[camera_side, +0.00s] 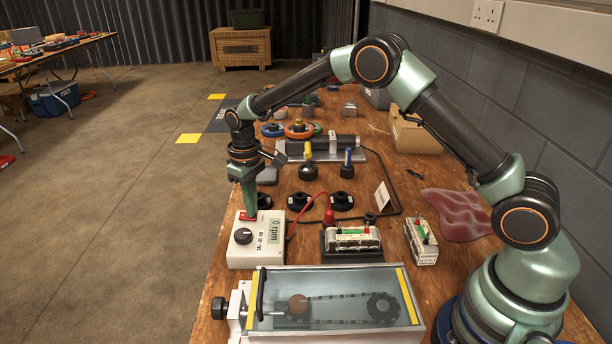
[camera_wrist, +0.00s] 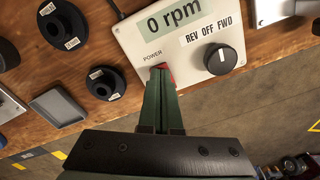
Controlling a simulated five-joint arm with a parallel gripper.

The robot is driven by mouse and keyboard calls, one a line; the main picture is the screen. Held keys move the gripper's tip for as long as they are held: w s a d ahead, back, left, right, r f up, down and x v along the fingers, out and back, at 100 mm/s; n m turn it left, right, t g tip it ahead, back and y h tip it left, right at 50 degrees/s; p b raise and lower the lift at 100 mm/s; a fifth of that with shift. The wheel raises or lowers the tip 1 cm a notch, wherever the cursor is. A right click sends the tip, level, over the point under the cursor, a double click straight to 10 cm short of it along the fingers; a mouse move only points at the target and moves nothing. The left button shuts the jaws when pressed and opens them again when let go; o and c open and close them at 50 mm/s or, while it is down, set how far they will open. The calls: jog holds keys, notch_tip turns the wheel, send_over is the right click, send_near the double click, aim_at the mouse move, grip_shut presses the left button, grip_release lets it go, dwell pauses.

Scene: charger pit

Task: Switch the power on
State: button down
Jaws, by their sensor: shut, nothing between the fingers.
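The white control box (camera_side: 256,250) stands on the wooden bench near its left edge. Its display (camera_wrist: 168,18) reads 0 rpm. The red power switch (camera_wrist: 162,67) sits under the POWER label, and it also shows in the side view (camera_side: 247,215). A black knob (camera_wrist: 220,59) is beside it, under the REV OFF FWD label. My gripper (camera_wrist: 160,76) is shut and empty, pointing down with its fingertips at the red switch. The fingertips partly cover the switch, and I cannot tell whether they press it.
A clear-covered chain-drive box (camera_side: 340,296) stands in front of the control box. Black round parts (camera_side: 299,201) stand behind. The bench edge drops to the floor at left.

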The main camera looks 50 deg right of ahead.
jog(key=shift+r, duration=3.35)
jog(key=s+d+r+m+t, duration=0.1)
jog(key=s+d+r+t, duration=0.25)
jog(key=s+r, duration=0.8)
jog(key=s+d+r+m+t, duration=0.1)
jog(key=s+d, duration=0.3)
jog(key=s, duration=0.7)
jog(key=shift+s+m+t, duration=0.4)
jog(key=shift+m+t, duration=0.1)
jog(key=shift+t, duration=0.05)
